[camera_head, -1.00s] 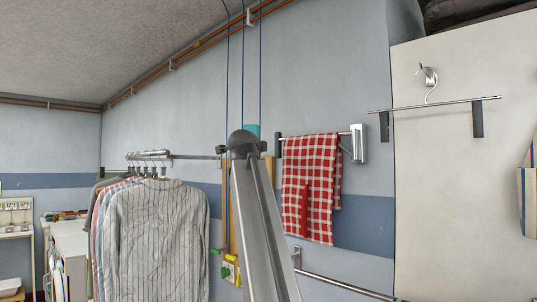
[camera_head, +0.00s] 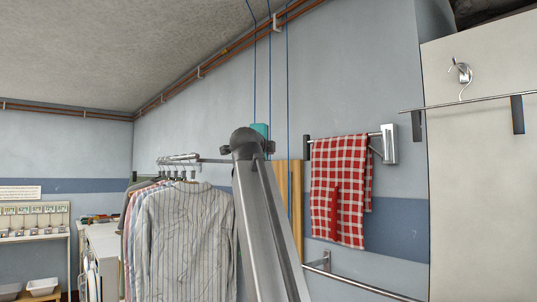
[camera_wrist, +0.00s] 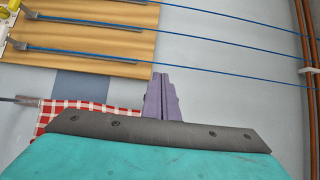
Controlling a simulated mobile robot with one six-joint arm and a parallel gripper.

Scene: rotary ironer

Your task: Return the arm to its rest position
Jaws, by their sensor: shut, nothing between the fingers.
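My arm (camera_head: 262,215) rises through the middle of the head view, its dark joint at the top. A small teal part shows just behind that joint; my fingers cannot be made out there. In the wrist view my gripper (camera_wrist: 163,97) shows as two purple fingers pressed together, with nothing between them. They point up past a dark grey bar and a teal body at the bottom of the picture. The fingers stand in front of the blue-grey wall, apart from the cloth.
A red checked cloth (camera_head: 338,190) hangs on a wall rail right of my arm. Shirts (camera_head: 185,240) hang on a rack to the left. A hanger (camera_head: 463,104) hangs on the pale panel at right. Wooden boards (camera_wrist: 90,30) with blue cords are near my gripper.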

